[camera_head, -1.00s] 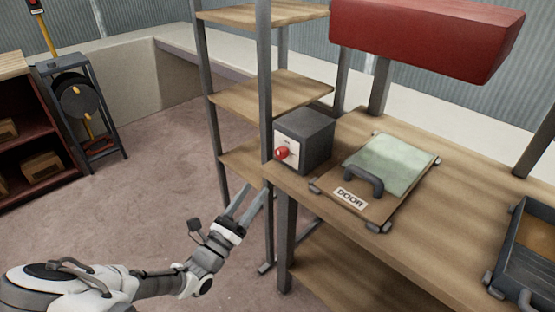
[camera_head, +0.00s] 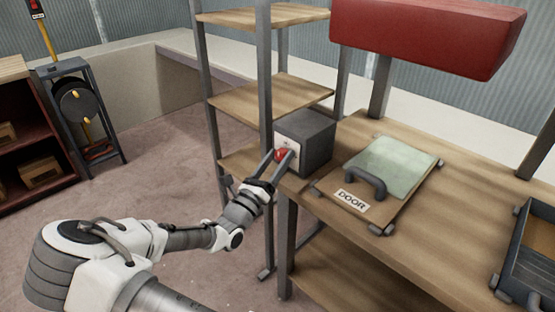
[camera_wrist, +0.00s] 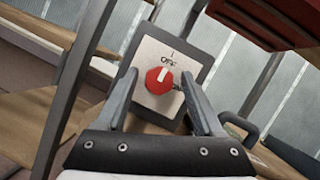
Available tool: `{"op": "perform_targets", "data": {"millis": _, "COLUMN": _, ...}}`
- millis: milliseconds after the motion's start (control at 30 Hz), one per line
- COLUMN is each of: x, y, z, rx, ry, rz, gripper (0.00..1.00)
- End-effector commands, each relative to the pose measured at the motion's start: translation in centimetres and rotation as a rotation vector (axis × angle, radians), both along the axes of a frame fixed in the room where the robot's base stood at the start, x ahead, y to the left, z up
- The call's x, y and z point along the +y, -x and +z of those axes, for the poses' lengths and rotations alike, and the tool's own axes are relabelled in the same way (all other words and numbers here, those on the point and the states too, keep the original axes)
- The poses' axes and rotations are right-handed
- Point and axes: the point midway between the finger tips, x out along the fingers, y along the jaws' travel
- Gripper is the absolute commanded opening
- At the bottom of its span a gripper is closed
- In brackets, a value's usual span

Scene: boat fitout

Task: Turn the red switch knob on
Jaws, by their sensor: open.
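The red switch knob (camera_head: 283,154) sits on the pale front plate of a dark grey box (camera_head: 312,138) at the left end of the workbench. In the wrist view the knob (camera_wrist: 159,81) has a white pointer bar aimed up towards a dark label on the plate (camera_wrist: 172,58), which seems to read OFF. My gripper (camera_head: 279,155) is open. Its two fingers (camera_wrist: 157,88) stand to the left and right of the knob, with a gap on each side. I cannot tell how far the fingertips reach past the knob's face.
A flat panel marked DOOR with a dark handle (camera_head: 371,184) lies on the workbench (camera_head: 460,225) right of the box. A shelf post (camera_head: 265,60) stands just left of the box. A large red block (camera_head: 425,35) is above the bench. A dark tray (camera_head: 535,240) is at far right.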

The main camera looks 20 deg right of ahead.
Motion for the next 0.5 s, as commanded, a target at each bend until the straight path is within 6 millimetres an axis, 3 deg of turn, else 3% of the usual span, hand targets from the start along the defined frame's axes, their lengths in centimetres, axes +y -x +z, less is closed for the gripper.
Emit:
{"op": "perform_targets", "data": {"millis": 67, "x": 0.01, "y": 0.01, "z": 0.0, "rx": 0.0, "ry": 0.0, "rz": 0.0, "gripper": 0.6}}
{"op": "perform_targets", "data": {"millis": 400, "x": 0.02, "y": 0.03, "z": -0.02, "rx": 0.0, "ry": 0.0, "rz": 0.0, "gripper": 0.0}}
{"op": "perform_targets", "data": {"millis": 500, "x": 0.02, "y": 0.03, "z": -0.03, "rx": 0.0, "ry": 0.0, "rz": 0.0, "gripper": 0.0}}
